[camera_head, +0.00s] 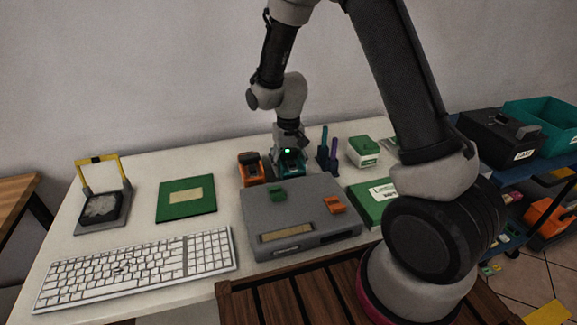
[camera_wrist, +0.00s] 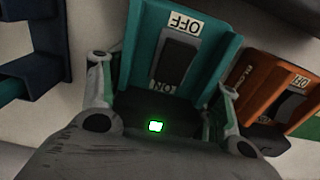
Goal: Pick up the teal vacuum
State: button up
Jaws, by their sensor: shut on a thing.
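The teal vacuum (camera_wrist: 206,57) fills the middle of the wrist view, with a dark switch marked OFF and ON on its face. My gripper (camera_wrist: 160,100) has one finger on each side of it and is shut on it. In the head view the teal vacuum (camera_head: 292,160) stands at the back of the white table, mostly hidden behind my gripper (camera_head: 289,155). I cannot tell whether it is clear of the table.
An orange device (camera_head: 250,169) of similar shape stands close on the left. A dark blue and purple holder (camera_head: 327,158) is close on the right. A grey case (camera_head: 300,217) lies in front. A keyboard (camera_head: 140,265) and green board (camera_head: 187,199) lie further left.

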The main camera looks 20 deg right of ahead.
aim_at(288, 153)
jog(key=shift+r, duration=0.1)
notch_tip(288, 153, up, 10)
jog(key=shift+f, duration=0.1)
jog(key=o, duration=0.7)
jog(key=shift+c, duration=0.2)
jog(key=c, duration=0.3)
